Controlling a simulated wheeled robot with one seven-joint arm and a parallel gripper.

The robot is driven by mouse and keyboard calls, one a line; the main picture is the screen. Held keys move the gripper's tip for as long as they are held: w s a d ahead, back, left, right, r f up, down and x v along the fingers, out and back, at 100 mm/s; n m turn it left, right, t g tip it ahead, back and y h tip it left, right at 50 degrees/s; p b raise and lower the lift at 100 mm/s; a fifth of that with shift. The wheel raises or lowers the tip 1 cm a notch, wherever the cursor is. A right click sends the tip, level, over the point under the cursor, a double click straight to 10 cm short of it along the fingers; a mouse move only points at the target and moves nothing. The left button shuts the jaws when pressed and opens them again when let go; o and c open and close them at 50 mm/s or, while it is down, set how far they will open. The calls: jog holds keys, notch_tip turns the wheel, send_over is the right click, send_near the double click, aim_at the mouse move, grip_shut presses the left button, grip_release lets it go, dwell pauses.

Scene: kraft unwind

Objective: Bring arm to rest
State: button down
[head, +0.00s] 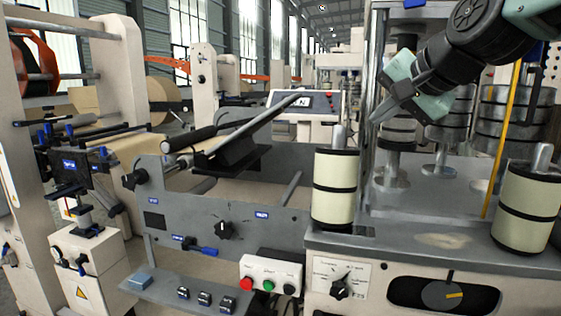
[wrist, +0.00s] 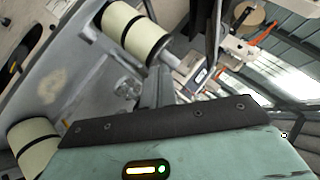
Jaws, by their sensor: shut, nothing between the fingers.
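My gripper (head: 377,116) is in the upper right of the head view, on my dark and teal arm that reaches in from the top right. Its fingers are together and hold nothing. It hangs in the air above the grey machine bench (head: 415,228), above and to the right of the nearer cream roller (head: 335,188) and apart from it.
A second cream roller (head: 525,200) stands at the right edge. A yellow rod (head: 502,135) and stacked grey discs (head: 455,120) stand behind my gripper. A control screen (head: 307,104) is at the back.

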jog(key=s+a+f+n+g, duration=0.3)
jog(key=s+f, duration=0.3)
jog(key=f, duration=0.1)
jog(key=s+a+f+n+g, duration=0.2)
jog(key=s+a+f+n, duration=0.15)
jog(key=s+f, duration=0.3)
jog(key=s+d+f+n+g+h, duration=0.1)
jog(key=s+f+n+g, duration=0.1)
jog(key=s+f+n, duration=0.2)
jog(key=s+d+f+n+g+h+p, duration=0.1)
jog(key=s+f+n+g+h, duration=0.1)
jog(key=s+f, duration=0.6)
jog(key=s+n+g, duration=0.1)
jog(key=s, duration=0.4)
jog(key=shift+s+f+n, duration=0.3)
jog(key=shift+f+n, duration=0.05)
jog(key=shift+f, duration=0.05)
